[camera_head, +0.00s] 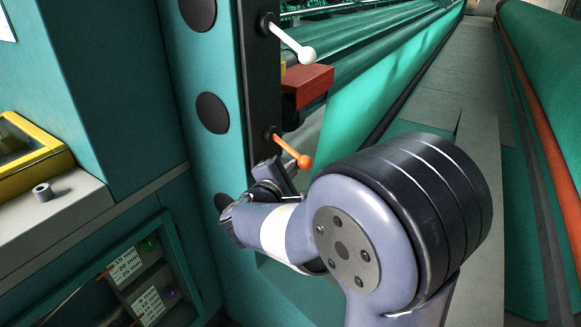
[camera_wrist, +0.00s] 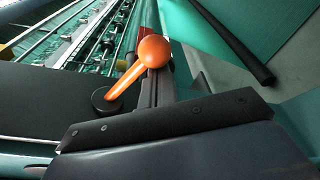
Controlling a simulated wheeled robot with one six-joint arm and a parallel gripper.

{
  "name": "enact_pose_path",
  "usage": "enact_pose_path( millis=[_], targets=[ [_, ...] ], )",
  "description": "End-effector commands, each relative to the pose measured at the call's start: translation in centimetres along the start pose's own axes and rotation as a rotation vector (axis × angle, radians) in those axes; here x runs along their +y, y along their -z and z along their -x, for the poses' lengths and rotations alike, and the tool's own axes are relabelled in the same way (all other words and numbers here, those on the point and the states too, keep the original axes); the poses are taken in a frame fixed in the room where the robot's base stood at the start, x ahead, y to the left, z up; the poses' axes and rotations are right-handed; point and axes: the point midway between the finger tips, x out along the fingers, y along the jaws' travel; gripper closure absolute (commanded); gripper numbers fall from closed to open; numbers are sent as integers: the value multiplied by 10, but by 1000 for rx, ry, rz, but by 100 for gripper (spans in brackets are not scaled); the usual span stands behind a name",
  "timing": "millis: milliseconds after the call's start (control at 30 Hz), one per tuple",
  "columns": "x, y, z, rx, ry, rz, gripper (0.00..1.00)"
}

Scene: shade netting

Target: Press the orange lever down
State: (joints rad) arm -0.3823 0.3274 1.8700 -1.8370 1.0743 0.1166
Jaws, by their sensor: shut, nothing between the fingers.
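The orange lever (camera_head: 290,150) sits on a dark upright panel on the teal machine post in the head view. It slopes down to the right from its dark pivot and ends in a round orange knob. It also shows large in the wrist view (camera_wrist: 136,70), with the knob near the top middle. My gripper (camera_head: 277,170) is shut and empty, close to the lever and just below it in the head view. In the wrist view my gripper (camera_wrist: 157,85) shows partly behind the knob. I cannot tell whether it touches the lever.
A white lever (camera_head: 292,42) is higher on the same panel, with a red block (camera_head: 308,82) between the two levers. Green netting (camera_head: 385,85) stretches behind.

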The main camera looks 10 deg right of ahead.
Motion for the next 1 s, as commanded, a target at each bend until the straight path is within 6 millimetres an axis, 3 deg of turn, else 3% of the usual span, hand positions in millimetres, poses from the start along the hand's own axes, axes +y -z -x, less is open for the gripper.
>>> enact_pose_path(
  millis=[367, 1000],
  targets=[
    [12, -19, 3, -4, 32, 180, 100],
    [47, -52, 9, -2, 132, 751, 100]
  ],
)
